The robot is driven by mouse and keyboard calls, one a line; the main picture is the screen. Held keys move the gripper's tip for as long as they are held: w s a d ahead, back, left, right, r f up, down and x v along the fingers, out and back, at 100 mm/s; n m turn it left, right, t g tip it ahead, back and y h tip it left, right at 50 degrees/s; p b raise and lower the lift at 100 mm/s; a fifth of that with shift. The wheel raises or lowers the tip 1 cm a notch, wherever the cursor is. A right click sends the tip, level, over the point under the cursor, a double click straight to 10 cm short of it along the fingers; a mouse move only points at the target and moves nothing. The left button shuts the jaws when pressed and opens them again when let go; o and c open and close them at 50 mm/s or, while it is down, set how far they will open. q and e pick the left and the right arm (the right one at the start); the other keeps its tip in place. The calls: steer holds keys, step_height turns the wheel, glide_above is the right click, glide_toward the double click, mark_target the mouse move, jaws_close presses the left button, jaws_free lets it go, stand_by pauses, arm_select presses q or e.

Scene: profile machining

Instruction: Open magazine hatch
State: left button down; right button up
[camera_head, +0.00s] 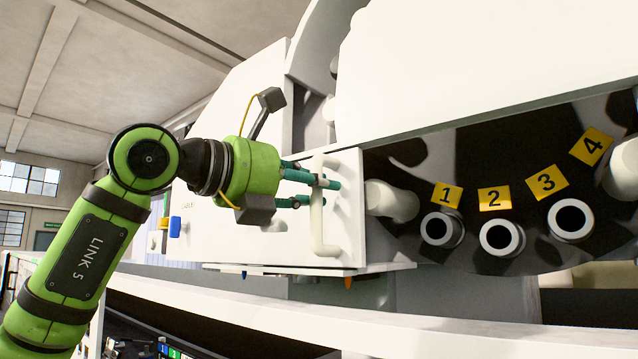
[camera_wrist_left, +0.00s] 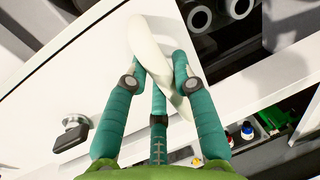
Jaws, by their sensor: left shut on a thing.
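The magazine hatch (camera_head: 347,175) is a white panel with a pale vertical bar handle (camera_head: 317,238). To the right of its edge, the dark magazine interior (camera_head: 480,150) shows. My left gripper (camera_head: 326,186) reaches in from the left, its teal fingers shut on the handle. In the left wrist view, the handle (camera_wrist_left: 146,45) runs slantwise between the fingers of the gripper (camera_wrist_left: 158,75). The hatch panel (camera_wrist_left: 75,80) fills the left of that view. My right gripper is in neither view.
Several round holders with yellow number plates (camera_head: 494,198) sit in the magazine. A white ledge (camera_head: 400,325) runs below the hatch. A black knob (camera_wrist_left: 72,132) sticks out at the left of the wrist view. Small coloured items (camera_wrist_left: 247,130) lie at lower right there.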

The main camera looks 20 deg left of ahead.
arm_select(q)
steer(key=shift+a+r, duration=0.1)
steer(key=c, duration=1)
jaws_free()
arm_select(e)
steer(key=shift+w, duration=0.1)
arm_select(q)
steer(key=v, duration=1.2)
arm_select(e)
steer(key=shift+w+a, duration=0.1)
